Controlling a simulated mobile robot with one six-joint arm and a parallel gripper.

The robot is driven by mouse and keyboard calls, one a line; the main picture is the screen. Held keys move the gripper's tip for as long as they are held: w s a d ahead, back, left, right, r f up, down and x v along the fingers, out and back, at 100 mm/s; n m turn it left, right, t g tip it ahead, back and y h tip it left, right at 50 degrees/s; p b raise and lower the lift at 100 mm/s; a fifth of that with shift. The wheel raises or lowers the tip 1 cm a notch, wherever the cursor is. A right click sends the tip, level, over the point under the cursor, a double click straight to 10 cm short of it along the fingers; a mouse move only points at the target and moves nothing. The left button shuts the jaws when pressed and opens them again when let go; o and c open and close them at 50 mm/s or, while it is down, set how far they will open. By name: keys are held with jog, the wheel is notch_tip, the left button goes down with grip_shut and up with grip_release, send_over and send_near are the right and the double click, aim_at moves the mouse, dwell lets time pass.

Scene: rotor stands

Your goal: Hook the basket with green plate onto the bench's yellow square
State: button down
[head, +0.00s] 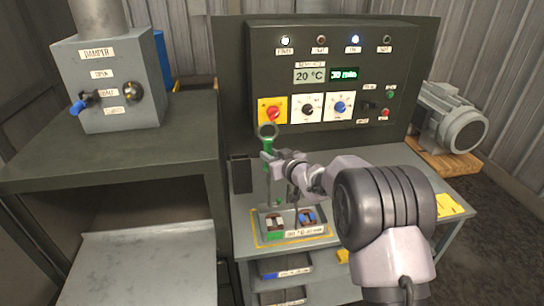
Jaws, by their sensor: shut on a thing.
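My gripper (283,166) is in front of the control panel, shut on an upright piece with a green neck (268,146) and a dark ring at its top. Thin uprights run down below my gripper toward a small grey basket-like tray (262,222); I cannot tell whether they join it. A green plate (275,236) shows at the tray's front left, beside a white label. Small parts with red, white and blue lie inside. A yellow outline (256,243) on the bench surrounds the tray. A solid yellow patch (448,204) lies at the bench's right end.
The control panel (330,85) stands at the back of the bench, with a motor (450,117) on a wooden pallet at right. A dark counter (180,140) with a damper box (112,82) is at left. Drawers (286,269) sit below the bench. My arm hides the bench's middle right.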

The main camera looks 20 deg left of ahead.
aim_at(269, 124)
notch_tip(269, 124, up, 11)
jog(key=p, duration=0.8)
jog(key=shift+f, duration=0.15)
